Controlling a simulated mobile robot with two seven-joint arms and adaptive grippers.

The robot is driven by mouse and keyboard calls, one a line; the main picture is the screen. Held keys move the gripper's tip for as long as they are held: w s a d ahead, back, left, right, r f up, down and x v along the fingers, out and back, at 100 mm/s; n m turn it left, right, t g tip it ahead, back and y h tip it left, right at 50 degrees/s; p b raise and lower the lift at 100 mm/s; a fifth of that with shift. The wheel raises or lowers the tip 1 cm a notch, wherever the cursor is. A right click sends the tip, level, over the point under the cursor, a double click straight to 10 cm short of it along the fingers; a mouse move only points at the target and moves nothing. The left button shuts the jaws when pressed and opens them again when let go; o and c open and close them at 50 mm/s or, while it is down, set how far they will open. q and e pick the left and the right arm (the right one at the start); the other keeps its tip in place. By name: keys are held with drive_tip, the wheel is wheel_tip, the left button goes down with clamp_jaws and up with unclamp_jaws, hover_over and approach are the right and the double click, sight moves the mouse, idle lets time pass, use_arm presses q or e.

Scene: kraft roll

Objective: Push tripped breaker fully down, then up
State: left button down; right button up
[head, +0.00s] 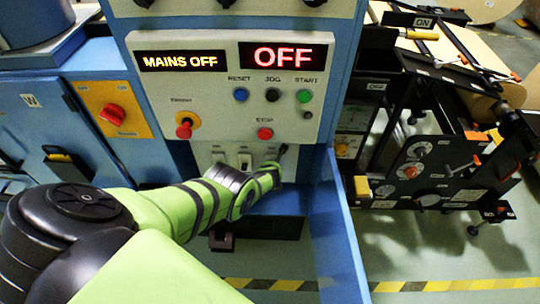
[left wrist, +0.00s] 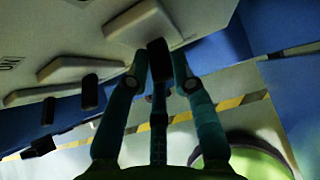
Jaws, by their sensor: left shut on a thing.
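A row of breakers sits low on the grey panel (head: 225,147), below the buttons. Two pale breakers, one at the left (head: 218,157) and one in the middle (head: 244,160), show clear of my arm. My left gripper (head: 273,168) is at the right end of this row and hides most of the breaker there. In the left wrist view, its teal fingers (left wrist: 160,75) are closed around a black breaker lever (left wrist: 158,50) that sticks out of a beige housing. Two other black levers (left wrist: 90,92) (left wrist: 48,111) stand apart, untouched. My right gripper is not in view.
Lit displays above read MAINS OFF (head: 180,61) and OFF (head: 283,56). A red stop button (head: 265,134), a red emergency knob (head: 185,128) and a red rotary switch (head: 112,115) are nearby. A blue side wall (head: 338,235) stands right of my gripper.

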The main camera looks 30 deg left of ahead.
use_arm(q)
drive_tip(key=shift+w+d+r, duration=0.1)
drive_tip(key=shift+w+r, duration=0.25)
drive_tip(key=shift+w, duration=0.15)
drive_tip(key=c, duration=1.1)
unclamp_jaws()
drive_tip(key=shift+s+f, duration=0.1)
drive_tip(key=shift+s, duration=0.05)
drive_tip(key=shift+g, duration=0.3)
